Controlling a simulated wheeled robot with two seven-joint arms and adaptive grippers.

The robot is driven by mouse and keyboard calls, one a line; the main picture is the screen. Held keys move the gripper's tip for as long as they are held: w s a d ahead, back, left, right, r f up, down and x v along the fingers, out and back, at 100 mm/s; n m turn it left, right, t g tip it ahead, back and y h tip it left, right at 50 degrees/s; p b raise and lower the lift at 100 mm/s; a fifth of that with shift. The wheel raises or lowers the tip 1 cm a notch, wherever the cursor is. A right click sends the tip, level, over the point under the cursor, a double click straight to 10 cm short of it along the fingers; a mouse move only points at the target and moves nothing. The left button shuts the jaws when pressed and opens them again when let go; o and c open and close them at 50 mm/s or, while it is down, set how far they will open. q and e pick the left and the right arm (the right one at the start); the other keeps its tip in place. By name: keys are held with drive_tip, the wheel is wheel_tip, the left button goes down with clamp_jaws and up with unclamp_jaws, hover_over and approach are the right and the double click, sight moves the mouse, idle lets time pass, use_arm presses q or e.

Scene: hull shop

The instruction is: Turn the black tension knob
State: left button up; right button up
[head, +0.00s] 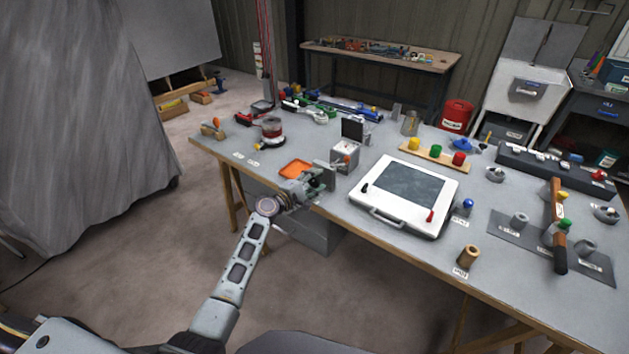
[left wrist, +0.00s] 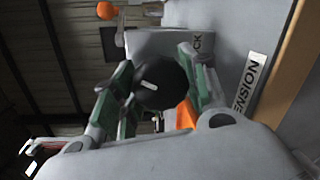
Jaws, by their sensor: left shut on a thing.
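The black tension knob (left wrist: 161,84), with a white pointer line, sits between the green-padded fingers of my left gripper (left wrist: 158,90) in the left wrist view. The fingers are shut on its sides. A white label reading "ENSION" (left wrist: 250,85) lies on the bench beside it. In the head view my left gripper (head: 316,182) is at the near edge of the bench, in front of a small grey upright plate (head: 327,173). The knob cannot be made out there behind the fingers. My right gripper is in neither view.
An orange tray (head: 297,169) lies just left of my left gripper. A white-framed screen panel (head: 393,226) is to the right. The bench's near edge (head: 363,241) runs close by.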

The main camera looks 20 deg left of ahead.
use_arm(q)
drive_tip(key=shift+a+n, duration=0.1)
drive_tip(key=shift+n, duration=0.9)
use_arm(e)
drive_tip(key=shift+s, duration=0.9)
use_arm(q)
drive_tip(key=o, duration=1.1)
drive_tip(key=shift+c, duration=0.2)
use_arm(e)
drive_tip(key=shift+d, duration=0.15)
use_arm(q)
drive_tip(key=shift+s, duration=0.15)
drive_tip(key=shift+v, duration=0.8)
drive_tip(key=f+v, duration=0.1)
drive_tip(key=v, duration=0.9)
drive_tip(key=shift+a+r, duration=0.15)
drive_tip(key=shift+r, duration=0.15)
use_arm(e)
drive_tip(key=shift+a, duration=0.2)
